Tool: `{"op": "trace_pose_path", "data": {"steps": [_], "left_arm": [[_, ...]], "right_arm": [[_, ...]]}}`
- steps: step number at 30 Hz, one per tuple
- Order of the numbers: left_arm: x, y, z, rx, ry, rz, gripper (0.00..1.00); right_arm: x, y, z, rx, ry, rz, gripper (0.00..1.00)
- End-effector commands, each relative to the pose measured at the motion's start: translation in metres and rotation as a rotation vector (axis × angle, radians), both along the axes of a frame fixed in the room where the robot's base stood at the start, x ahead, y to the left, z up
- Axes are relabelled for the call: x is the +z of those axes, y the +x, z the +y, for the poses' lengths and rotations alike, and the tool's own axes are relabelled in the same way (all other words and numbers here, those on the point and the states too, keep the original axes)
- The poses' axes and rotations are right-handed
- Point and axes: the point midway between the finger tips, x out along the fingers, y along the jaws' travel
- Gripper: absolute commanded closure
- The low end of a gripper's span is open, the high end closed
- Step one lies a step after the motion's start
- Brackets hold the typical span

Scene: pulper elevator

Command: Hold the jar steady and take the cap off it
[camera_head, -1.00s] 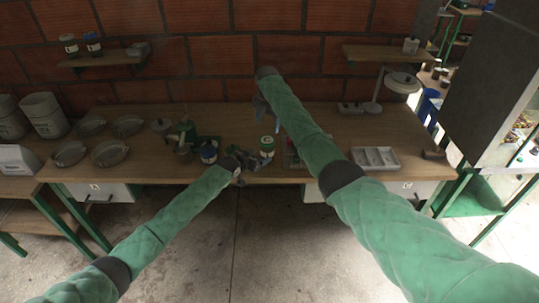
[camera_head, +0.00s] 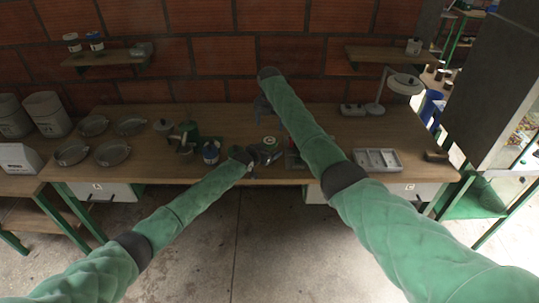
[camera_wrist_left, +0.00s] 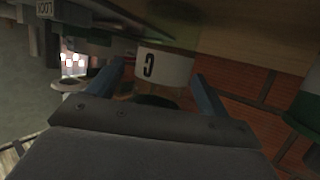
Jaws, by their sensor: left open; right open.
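The jar (camera_head: 269,144) stands near the front edge of the bench, with a green cap on top. In the left wrist view a white jar with a dark letter on its label (camera_wrist_left: 164,68) shows between the fingers. My left gripper (camera_head: 262,153) is at the jar, its open fingers on either side of it; I cannot tell whether they touch it. My right gripper (camera_head: 263,105) is open above the bench behind the jar, partly hidden by my right arm.
A green device (camera_head: 184,137) and several round metal dishes (camera_head: 111,153) are further left. A compartment tray (camera_head: 378,160) lies to the right, near a lamp (camera_head: 403,84). The back middle of the bench is mostly clear.

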Motion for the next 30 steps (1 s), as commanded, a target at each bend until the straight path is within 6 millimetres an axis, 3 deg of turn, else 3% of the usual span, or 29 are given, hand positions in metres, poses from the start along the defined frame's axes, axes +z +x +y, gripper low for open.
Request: {"op": "trace_pose_path", "data": {"steps": [14,26,30], "left_arm": [[-0.0034,0.0086,-0.0049,0.001,0.001,-0.001,0.21],[-0.0033,0.0085,-0.0047,0.001,0.001,-0.001,0.98],[-0.0033,0.0085,-0.0047,0.001,0.001,-0.001,1.00]], "right_arm": [[0.0001,0.0000,0.0001,0.000,0.000,0.000,0.21],[0.0004,0.0002,-0.0001,0.000,0.000,-0.001,0.21],[0.0004,0.0002,-0.0002,-0.034,-0.001,-0.001,0.21]]}}
